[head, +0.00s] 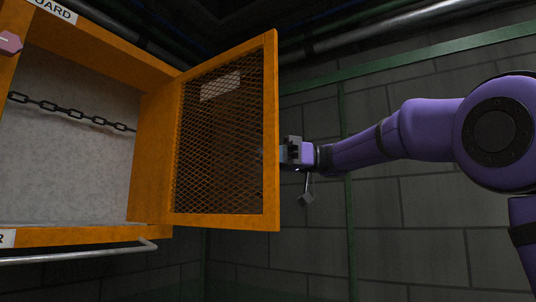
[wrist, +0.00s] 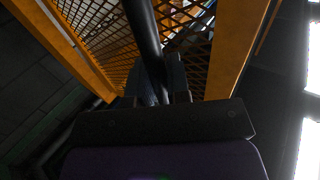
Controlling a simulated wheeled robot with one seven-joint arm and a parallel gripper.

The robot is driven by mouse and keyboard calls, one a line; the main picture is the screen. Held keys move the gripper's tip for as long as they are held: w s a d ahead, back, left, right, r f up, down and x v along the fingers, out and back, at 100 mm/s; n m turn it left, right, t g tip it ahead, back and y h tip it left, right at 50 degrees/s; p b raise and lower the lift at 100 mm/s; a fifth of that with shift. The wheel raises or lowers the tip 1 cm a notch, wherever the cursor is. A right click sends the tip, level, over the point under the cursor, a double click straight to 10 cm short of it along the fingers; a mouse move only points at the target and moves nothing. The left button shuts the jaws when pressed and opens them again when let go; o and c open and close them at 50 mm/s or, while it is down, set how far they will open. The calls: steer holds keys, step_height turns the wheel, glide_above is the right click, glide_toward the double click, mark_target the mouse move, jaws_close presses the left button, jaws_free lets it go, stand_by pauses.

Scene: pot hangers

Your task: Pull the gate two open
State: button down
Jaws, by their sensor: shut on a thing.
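An orange gate (head: 272,130) with a dark mesh panel stands swung out from the right side of an orange cabinet, so the cabinet's inside shows. In the wrist view the gate's orange frame (wrist: 236,45) and mesh fill the upper part. My gripper (head: 290,151) is at the gate's free edge, about mid-height. In the wrist view my gripper (wrist: 158,90) is shut on a dark bar, the gate's handle (wrist: 143,35), which runs up between the fingers. The far side of the handle is hidden.
A chain (head: 72,112) hangs across the open cabinet's pale interior. A metal rail (head: 80,255) sticks out below the cabinet. A block wall (head: 420,220) with green strips stands behind my arm. Pipes run along the top.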

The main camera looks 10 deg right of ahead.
steer(key=shift+w+d+g, duration=0.15)
steer(key=shift+w+g, duration=0.1)
steer(key=shift+g, duration=0.05)
steer(key=c, duration=1.1)
jaws_free()
steer(key=v, duration=1)
steer(key=shift+d, duration=0.3)
